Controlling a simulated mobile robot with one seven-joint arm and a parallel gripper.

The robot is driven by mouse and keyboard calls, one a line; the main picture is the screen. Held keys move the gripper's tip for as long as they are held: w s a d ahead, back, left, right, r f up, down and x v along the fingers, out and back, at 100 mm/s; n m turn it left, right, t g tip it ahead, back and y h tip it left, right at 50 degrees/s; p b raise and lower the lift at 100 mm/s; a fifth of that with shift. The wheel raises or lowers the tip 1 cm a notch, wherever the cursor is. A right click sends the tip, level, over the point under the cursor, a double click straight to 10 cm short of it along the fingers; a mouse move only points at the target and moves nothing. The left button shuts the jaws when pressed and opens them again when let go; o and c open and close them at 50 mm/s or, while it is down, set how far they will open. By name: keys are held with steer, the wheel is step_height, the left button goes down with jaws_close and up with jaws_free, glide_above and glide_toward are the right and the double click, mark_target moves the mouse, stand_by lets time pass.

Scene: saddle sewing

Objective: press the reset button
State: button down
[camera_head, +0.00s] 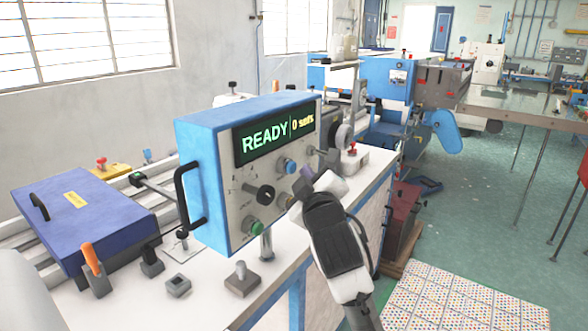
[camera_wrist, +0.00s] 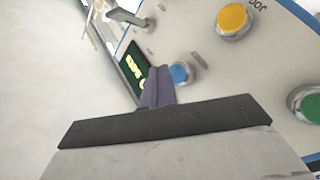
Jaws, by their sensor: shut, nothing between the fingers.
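The blue control box (camera_head: 247,165) has a lit display (camera_head: 273,133) reading "READY" and "0 sets". A blue button (camera_head: 289,166) sits below the display; it also shows in the wrist view (camera_wrist: 180,73). A green button (camera_head: 256,228) is low on the panel, and it shows at the right of the wrist view (camera_wrist: 308,106). A yellow button (camera_wrist: 233,20) is labelled "JOG". No reset label is readable. My gripper (camera_head: 304,173) is shut and empty in front of the panel. In the wrist view its purple fingertips (camera_wrist: 158,72) are just left of the blue button; contact is unclear.
A black knob (camera_head: 265,195) is on the panel, left of my gripper. A black handle (camera_head: 187,198) sticks out at the box's left side. A dark blue case (camera_head: 85,220) and small fixtures stand on the white bench (camera_head: 215,300).

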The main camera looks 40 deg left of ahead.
steer(key=d, duration=0.5)
steer(key=shift+w, duration=0.15)
stand_by(0.3)
stand_by(0.8)
